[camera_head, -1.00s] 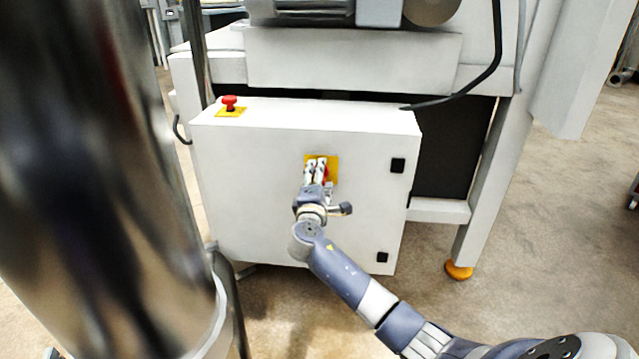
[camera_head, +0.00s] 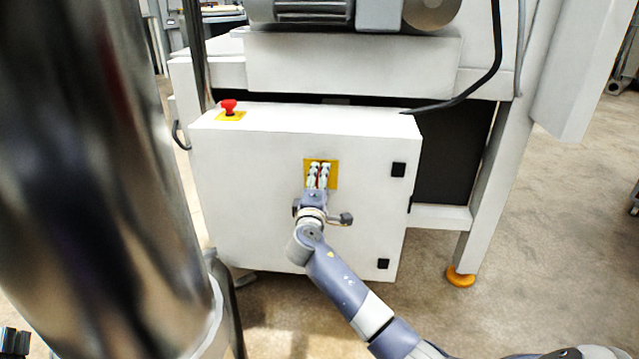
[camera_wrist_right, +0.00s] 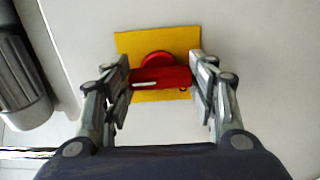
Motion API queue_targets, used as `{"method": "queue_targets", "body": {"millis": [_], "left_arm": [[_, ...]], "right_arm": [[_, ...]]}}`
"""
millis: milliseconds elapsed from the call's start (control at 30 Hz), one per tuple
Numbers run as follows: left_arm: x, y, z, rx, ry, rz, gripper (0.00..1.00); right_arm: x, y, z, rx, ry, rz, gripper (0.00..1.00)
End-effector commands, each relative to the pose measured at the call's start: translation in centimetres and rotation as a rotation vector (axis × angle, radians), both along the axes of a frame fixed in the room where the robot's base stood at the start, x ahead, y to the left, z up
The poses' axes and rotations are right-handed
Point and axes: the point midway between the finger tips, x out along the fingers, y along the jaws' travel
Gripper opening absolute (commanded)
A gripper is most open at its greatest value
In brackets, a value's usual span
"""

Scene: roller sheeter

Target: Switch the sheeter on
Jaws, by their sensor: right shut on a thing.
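The sheeter's red rotary switch (camera_wrist_right: 163,76) sits on a yellow plate (camera_wrist_right: 155,40) on the front of the white control box (camera_head: 260,190). My right gripper (camera_head: 319,172) comes up from below to this switch. In the right wrist view my right gripper (camera_wrist_right: 161,78) has a finger at each end of the red handle and is shut on it. The handle lies about level in that view. In the head view the fingers hide most of the switch. A dark piece at the lower left corner looks like my left gripper (camera_head: 14,342); its fingers are not clear.
A red emergency stop button (camera_head: 229,107) stands on a yellow plate on top of the box, at its left. Two black latches (camera_head: 398,169) are on the box's right side. A black cable (camera_head: 470,98) hangs at the right. The floor in front is clear.

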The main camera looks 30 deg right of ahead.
Motion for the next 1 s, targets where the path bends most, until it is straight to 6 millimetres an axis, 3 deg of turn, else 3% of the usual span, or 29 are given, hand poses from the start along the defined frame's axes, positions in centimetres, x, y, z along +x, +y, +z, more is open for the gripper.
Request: {"method": "queue_targets", "body": {"millis": [33, 67, 133, 600, 1000], "left_arm": [[0.0, 0.0, 0.0, 0.0, 0.0, 0.0, 0.4], [0.0, 0.0, 0.0, 0.0, 0.0, 0.0, 0.4], [0.0, 0.0, 0.0, 0.0, 0.001, 0.0, 0.4], [0.0, 0.0, 0.0, 0.0, 0.003, 0.001, 0.4], [0.0, 0.0, 0.0, 0.0, 0.002, 0.001, 0.4]], "right_arm": [[0.0, 0.0, -0.1, 0.006, -0.001, -0.001, 0.29], [0.0, 0.0, -0.1, 0.006, -0.001, -0.001, 0.6], [0.0, 0.0, -0.1, 0.005, 0.0, -0.001, 0.73], [-0.5, 0.5, -0.1, 0.002, -0.001, 0.001, 0.73], [-6.2, 5.4, -0.2, 0.006, 0.001, 0.002, 0.73]]}}
